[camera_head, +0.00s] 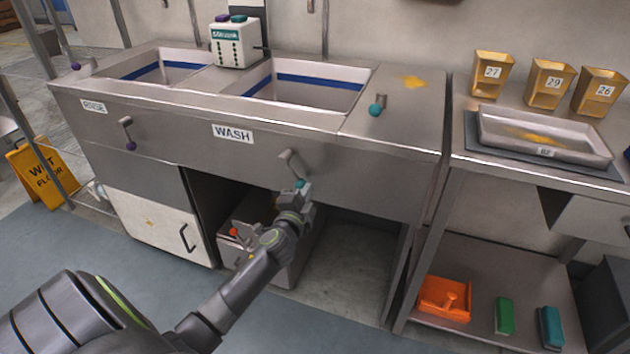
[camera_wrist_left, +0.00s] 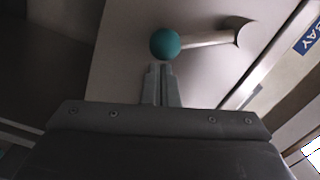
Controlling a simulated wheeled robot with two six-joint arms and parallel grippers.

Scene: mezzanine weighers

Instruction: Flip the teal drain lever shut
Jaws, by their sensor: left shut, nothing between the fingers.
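The drain lever (camera_head: 288,160) is on the steel front panel under the WASH label (camera_head: 233,133). Its arm slants down to a teal ball knob (camera_head: 301,184), partly hidden by my left gripper (camera_head: 303,191). In the left wrist view the teal knob (camera_wrist_left: 165,43) sits on a pale rod that runs right to its mount. There my left gripper (camera_wrist_left: 162,70) is shut and empty, its fingertips just below the knob in the picture. I cannot tell whether they touch it. My right gripper is not in view.
A purple-knobbed lever (camera_head: 127,135) hangs under the RINSE label. Another teal knob (camera_head: 375,110) is on the countertop at the right. Below the WASH basin is an open bay with a grey box (camera_head: 290,268). A white cabinet door (camera_head: 158,222) stands left of it.

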